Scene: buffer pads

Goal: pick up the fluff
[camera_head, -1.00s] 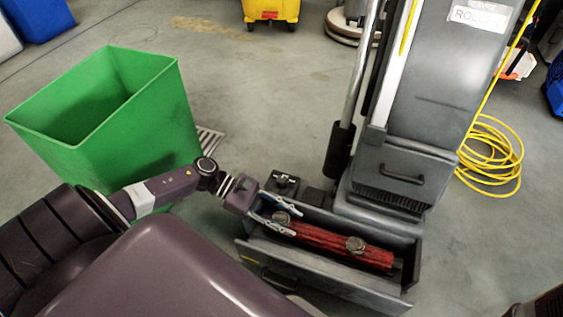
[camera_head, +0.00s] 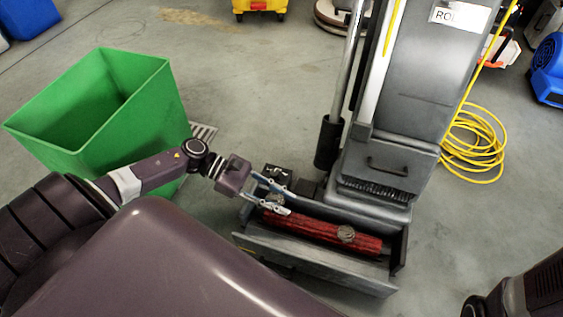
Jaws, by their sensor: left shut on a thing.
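A red roller (camera_head: 310,230) lies in the open grey tray of the upright machine. One grey clump of fluff (camera_head: 347,234) sits on the roller toward its right end. A second clump of fluff (camera_head: 274,198) is at the roller's left end, between the fingers of my left gripper (camera_head: 277,199). The left gripper is shut on this clump, just above the roller; the fingers partly hide it, and I cannot tell whether it still touches the roller. My right gripper is out of view; only part of my right arm shows at the bottom right.
A green open bin (camera_head: 100,115) stands at the left, behind my left arm. The machine (camera_head: 405,110) rises behind the tray (camera_head: 310,265). A coiled yellow cord (camera_head: 475,145) and a blue blower (camera_head: 548,70) are at the right. The floor between bin and machine is mostly clear.

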